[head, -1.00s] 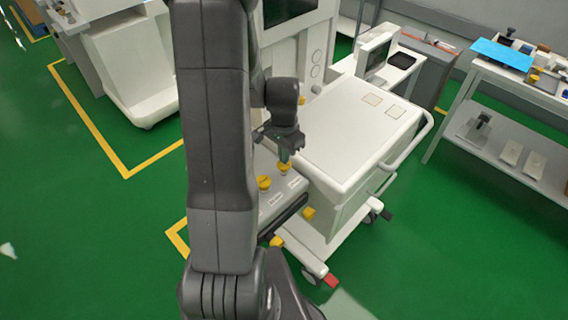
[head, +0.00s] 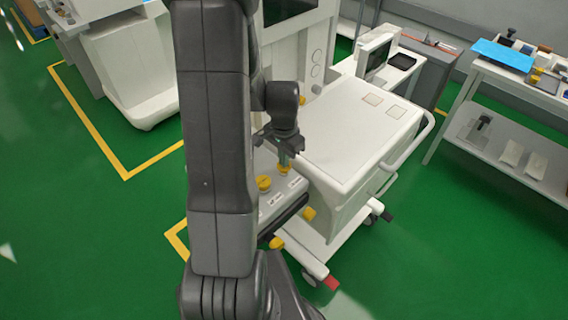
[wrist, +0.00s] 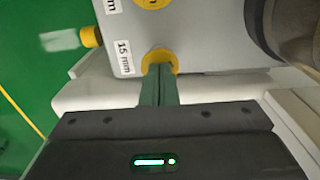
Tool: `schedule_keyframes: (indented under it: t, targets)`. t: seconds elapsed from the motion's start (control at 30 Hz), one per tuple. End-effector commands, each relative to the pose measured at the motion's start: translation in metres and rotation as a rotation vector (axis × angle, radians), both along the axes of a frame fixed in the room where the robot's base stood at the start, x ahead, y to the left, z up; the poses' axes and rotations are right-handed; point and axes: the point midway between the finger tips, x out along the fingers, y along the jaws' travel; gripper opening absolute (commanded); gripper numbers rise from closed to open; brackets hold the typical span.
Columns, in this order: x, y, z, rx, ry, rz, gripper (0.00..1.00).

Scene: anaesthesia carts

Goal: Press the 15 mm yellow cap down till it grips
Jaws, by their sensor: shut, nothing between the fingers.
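The 15 mm yellow cap (wrist: 162,57) sits on a grey block (wrist: 190,40), beside a label reading "15 mm" (wrist: 123,58). In the head view this cap (head: 284,170) is the farther of two on the block. My gripper (wrist: 159,70) is shut and empty, its greenish fingers together over the cap and partly hiding it. The fingertips appear at or very near the cap's top; contact cannot be told. In the head view my gripper (head: 284,161) points down onto the cap. How firmly the cap is seated is hidden.
Another yellow cap (head: 264,184) stands on the same block. A yellow fitting (wrist: 91,37) with a pale tube sticks out from the block's side. The white cart (head: 350,125) stands close to the right of my gripper. Green floor is free at left.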

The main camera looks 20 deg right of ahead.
Motion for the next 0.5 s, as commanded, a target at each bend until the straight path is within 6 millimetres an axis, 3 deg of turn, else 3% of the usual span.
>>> schedule_keyframes:
  t: [0.27,0.5]
  targets:
    - [0.000,0.000,0.003,0.000,0.000,0.000,0.00]
    - [0.000,0.000,0.021,0.000,0.000,0.000,0.00]
